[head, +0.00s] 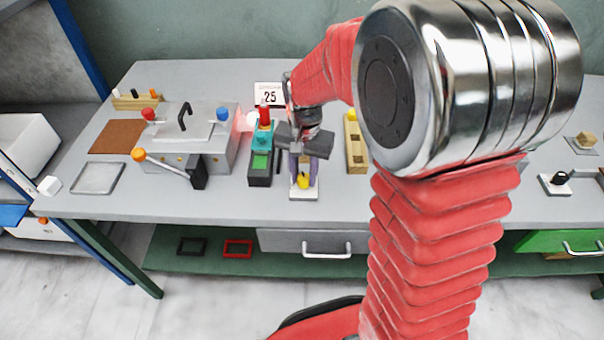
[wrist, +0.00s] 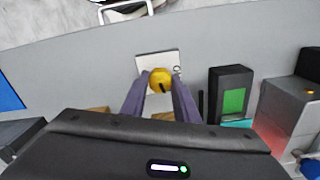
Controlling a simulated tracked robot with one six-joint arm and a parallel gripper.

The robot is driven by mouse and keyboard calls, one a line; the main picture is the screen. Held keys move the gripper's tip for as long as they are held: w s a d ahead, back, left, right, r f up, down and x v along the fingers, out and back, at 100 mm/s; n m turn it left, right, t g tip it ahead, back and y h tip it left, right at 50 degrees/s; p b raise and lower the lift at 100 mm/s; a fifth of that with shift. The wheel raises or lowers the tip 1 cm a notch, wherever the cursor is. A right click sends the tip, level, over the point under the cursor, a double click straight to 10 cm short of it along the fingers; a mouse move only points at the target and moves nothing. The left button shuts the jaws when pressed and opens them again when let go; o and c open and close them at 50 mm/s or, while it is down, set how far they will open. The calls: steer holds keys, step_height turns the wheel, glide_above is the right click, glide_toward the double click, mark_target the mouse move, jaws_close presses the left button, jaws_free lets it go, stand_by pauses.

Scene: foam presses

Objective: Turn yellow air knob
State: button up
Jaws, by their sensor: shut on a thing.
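The yellow air knob (head: 303,182) sits on a small white plate (head: 303,194) near the front edge of the table. In the wrist view the knob (wrist: 161,80) shows a dark mark on its face, on its white plate (wrist: 157,60). My gripper (head: 303,172) points down at the knob from above. In the wrist view its purple-grey fingers (wrist: 160,88) stand one on each side of the knob, shut on it. The fingers hide part of the knob's sides.
A black device with a green screen (head: 259,164) stands just left of the knob. A grey press box (head: 195,135) with an orange-tipped lever (head: 165,163) is further left. A wooden block (head: 355,147) stands to the right. The table front is clear beside the plate.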

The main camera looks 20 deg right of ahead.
mark_target(303, 176)
steer(key=shift+w+a+r+m, duration=0.1)
steer(key=shift+w+m, duration=0.05)
steer(key=shift+m, duration=1.55)
steer(key=o, duration=1.1)
steer(key=shift+c, duration=0.2)
step_height(303, 176, up, 14)
steer(key=shift+f, duration=0.2)
